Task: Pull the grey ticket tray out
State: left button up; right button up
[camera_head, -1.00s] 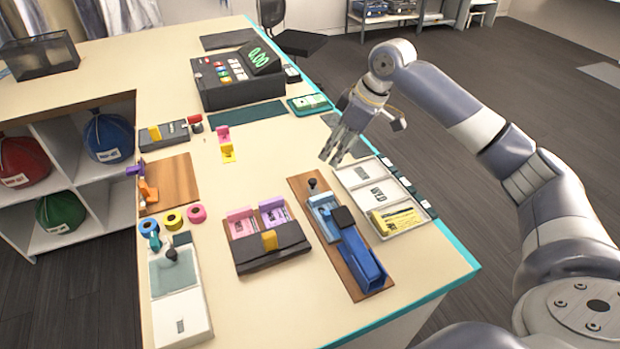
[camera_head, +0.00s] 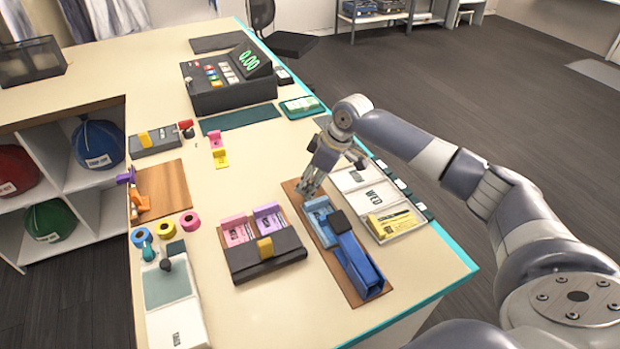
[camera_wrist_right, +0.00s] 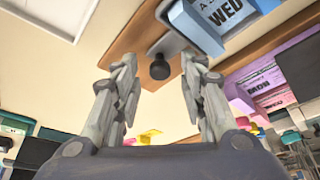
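The grey ticket tray (camera_wrist_right: 173,42) shows in the right wrist view as a pale grey piece at the end of a blue device with a "WED" label. A dark round knob (camera_wrist_right: 159,70) stands at its outer end. In the head view the blue device (camera_head: 345,245) lies on a brown board (camera_head: 325,240); my right gripper hides the tray and knob there. My right gripper (camera_head: 307,188) is at the far end of that device, pointing down. In the wrist view its fingers are apart, with the knob between the tips in the picture; I see no contact. My left gripper is not in view.
A white compartment tray (camera_head: 403,232) with a "WED" card and yellow tickets lies right of the device. A dark holder (camera_head: 265,262) with pink and purple tickets lies left. The cash register (camera_head: 230,88) stands farther back. Counter between register and device is mostly clear.

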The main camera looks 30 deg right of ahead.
jog(key=shift+f, duration=0.15)
grip_shut()
jog(key=shift+w+d+b, duration=0.15)
jog(key=shift+w+b, duration=0.4)
jog(key=shift+w, duration=3.1)
jog(key=shift+d, duration=0.1)
jog(key=shift+r, duration=0.25)
jog(key=shift+c, duration=0.3)
grip_release()
jog(key=shift+w, duration=0.1)
jog(key=shift+o, duration=0.3)
jog(key=shift+w+f, duration=0.1)
jog(key=shift+f, duration=0.1)
